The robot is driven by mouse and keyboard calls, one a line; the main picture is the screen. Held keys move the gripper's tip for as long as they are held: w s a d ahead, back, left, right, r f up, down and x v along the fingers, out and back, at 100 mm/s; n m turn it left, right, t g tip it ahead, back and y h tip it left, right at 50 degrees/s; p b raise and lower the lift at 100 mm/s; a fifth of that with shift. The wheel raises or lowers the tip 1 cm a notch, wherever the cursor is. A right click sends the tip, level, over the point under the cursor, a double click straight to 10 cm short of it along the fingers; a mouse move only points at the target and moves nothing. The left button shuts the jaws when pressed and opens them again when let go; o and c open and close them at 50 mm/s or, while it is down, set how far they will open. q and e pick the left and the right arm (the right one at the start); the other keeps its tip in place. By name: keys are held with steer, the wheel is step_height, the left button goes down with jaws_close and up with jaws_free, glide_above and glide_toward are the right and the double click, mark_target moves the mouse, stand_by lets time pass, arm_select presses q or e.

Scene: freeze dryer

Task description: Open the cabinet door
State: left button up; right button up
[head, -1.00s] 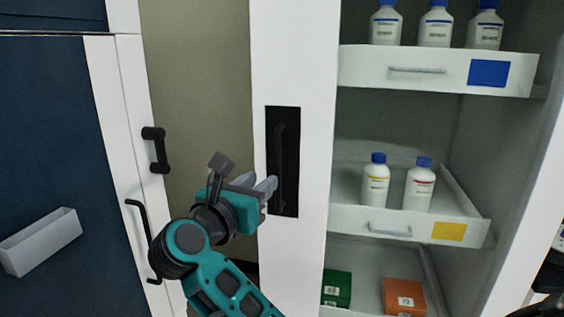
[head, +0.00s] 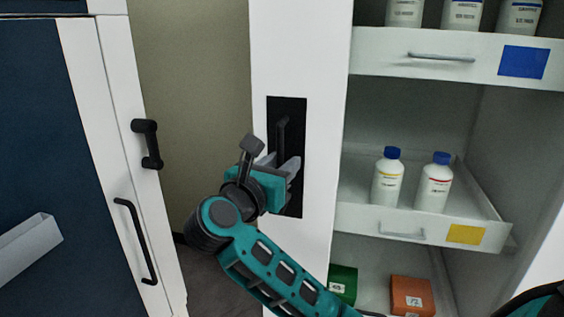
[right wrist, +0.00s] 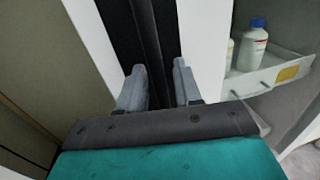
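The cabinet door (head: 325,60) is a tall white panel left of the open shelves. A black recessed plate with a vertical black bar handle (head: 283,135) is set in it. My right gripper (head: 280,164) is in front of the plate, hiding the lower part of the handle. In the right wrist view the fingers of my right gripper (right wrist: 158,86) are spread, with the black handle bar (right wrist: 150,45) running between them. I cannot tell whether either finger touches the bar. My left gripper is not in view.
White shelves hold bottles, including a red-banded bottle (head: 433,183), and a green box (head: 343,282) and an orange box (head: 411,296). At left stands a blue-and-white cabinet (head: 60,150) with black handles. A bare beige wall (head: 190,90) shows between.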

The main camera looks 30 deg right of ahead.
steer(key=shift+c, duration=0.4)
jaws_close()
